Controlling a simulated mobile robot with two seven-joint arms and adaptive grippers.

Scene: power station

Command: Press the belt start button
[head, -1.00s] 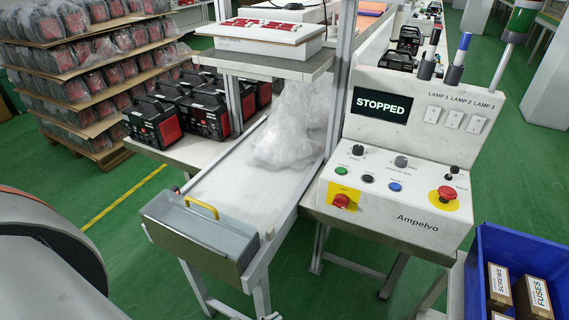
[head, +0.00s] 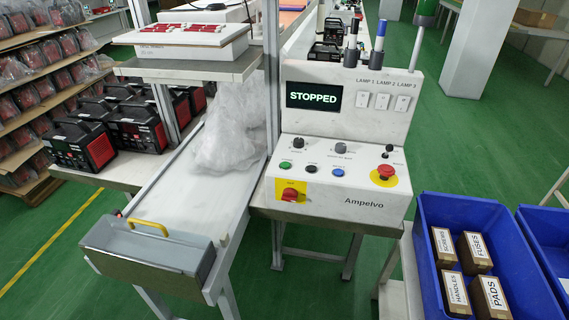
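The control panel (head: 335,199) stands right of centre in the head view, white and marked "Ampelvo". A green button (head: 285,165) sits at the left of a row, beside a black button (head: 311,168) and a blue button (head: 338,172). Their labels are too small to read. A red switch on a yellow plate (head: 290,194) is below the green button. A red mushroom button (head: 385,172) on a yellow disc is at the right. The white belt (head: 190,185) runs left of the panel. Neither gripper shows.
Clear plastic wrap (head: 228,135) lies on the belt. A blue crate (head: 425,240) with several labelled boxes stands at the right. Black-and-red devices (head: 95,147) sit at the left. Green floor is open behind right.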

